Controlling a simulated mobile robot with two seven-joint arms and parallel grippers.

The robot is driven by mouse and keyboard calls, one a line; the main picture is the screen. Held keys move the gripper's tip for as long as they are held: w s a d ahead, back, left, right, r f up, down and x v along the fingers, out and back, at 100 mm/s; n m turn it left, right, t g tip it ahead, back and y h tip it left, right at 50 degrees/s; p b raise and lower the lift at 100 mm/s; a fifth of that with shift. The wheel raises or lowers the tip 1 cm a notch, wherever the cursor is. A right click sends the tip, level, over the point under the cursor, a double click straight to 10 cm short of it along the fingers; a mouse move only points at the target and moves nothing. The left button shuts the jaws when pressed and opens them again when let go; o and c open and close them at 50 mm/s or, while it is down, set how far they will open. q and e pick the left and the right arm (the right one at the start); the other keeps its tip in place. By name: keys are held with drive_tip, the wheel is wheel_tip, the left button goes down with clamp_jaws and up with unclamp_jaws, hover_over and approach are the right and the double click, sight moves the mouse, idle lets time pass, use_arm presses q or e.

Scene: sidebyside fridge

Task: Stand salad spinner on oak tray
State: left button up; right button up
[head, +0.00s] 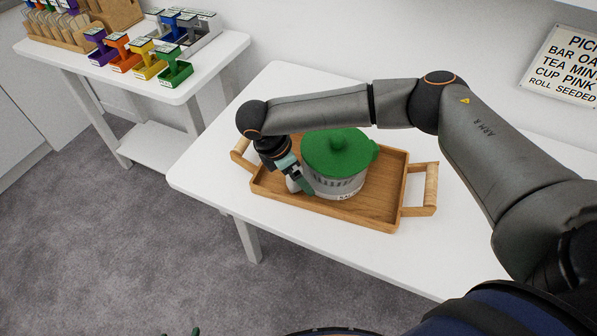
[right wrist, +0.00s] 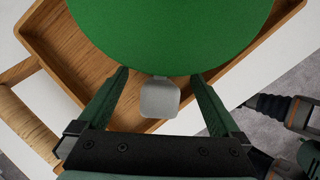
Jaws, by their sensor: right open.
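The salad spinner (head: 338,158) has a green lid with a knob and a pale, see-through bowl with a label low on its side. It stands upright inside the oak tray (head: 381,222), left of the tray's middle. My right gripper (head: 301,184) is low at the spinner's left front side. In the right wrist view, its open fingers (right wrist: 160,75) lie on either side of a pale grey tab (right wrist: 159,99) that sticks out from under the lid, with gaps on both sides. A small tip of what seems to be my left gripper (head: 194,332) shows at the bottom edge.
The tray has a raised wooden handle at each end and rests on a white table (head: 283,84). A second white table (head: 215,62) at the upper left holds several coloured dispensers. A sign (head: 566,64) hangs on the wall.

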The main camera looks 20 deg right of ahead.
drive_tip(key=v, duration=1.2)
drive_tip(key=shift+r, duration=0.2)
